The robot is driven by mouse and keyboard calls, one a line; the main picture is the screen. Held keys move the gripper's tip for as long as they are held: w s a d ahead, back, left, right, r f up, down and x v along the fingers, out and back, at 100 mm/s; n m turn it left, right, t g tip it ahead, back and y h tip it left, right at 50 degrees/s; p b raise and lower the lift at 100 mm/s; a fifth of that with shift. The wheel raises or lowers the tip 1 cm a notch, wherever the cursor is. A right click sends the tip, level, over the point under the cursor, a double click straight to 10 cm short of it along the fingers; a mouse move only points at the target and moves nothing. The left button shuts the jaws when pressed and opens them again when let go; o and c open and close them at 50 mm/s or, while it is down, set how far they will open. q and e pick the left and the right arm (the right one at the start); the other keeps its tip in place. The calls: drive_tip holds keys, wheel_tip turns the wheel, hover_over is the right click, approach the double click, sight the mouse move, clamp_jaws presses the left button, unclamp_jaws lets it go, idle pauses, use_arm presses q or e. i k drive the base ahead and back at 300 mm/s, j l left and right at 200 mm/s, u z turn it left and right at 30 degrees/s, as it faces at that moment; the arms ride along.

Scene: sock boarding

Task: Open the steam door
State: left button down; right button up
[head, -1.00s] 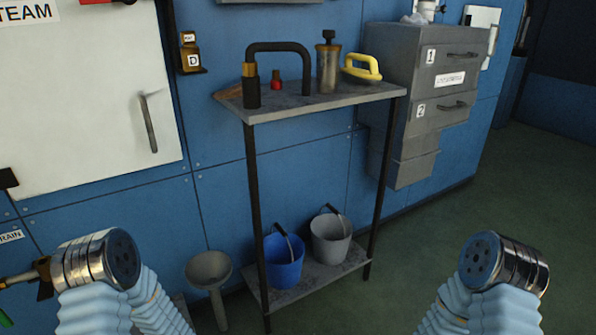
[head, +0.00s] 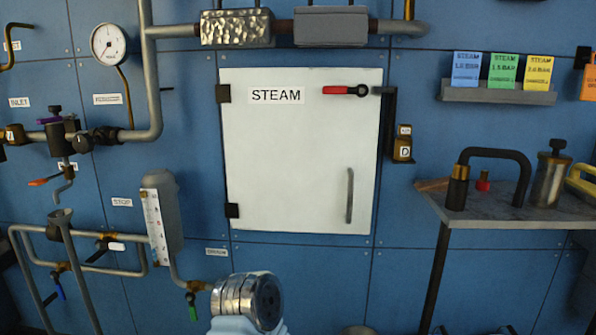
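The white steam door (head: 290,150), labelled STEAM, is shut flat against the blue wall in the middle of the head view. Dark hinges (head: 223,93) sit on its left edge. A vertical grey handle (head: 350,195) is on its lower right side. A red-handled lever (head: 346,90) lies level across its upper right corner. The end of my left arm (head: 262,300), a silver ringed cylinder with a dark face, is below the door and apart from it. No fingers show on it. My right gripper is out of view.
A shelf (head: 560,215) with a bent black pipe (head: 497,155) and a flask (head: 551,178) stands to the right. Pipes, a gauge (head: 108,44) and a sight glass (head: 160,222) are left of the door. Pipes with metal-covered sections run above it.

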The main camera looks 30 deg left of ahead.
sight(299, 158)
drive_tip(key=u, duration=1)
drive_tip(key=i+l+z, duration=0.2)
drive_tip(key=i+l, duration=0.05)
drive_tip(key=l, duration=0.05)
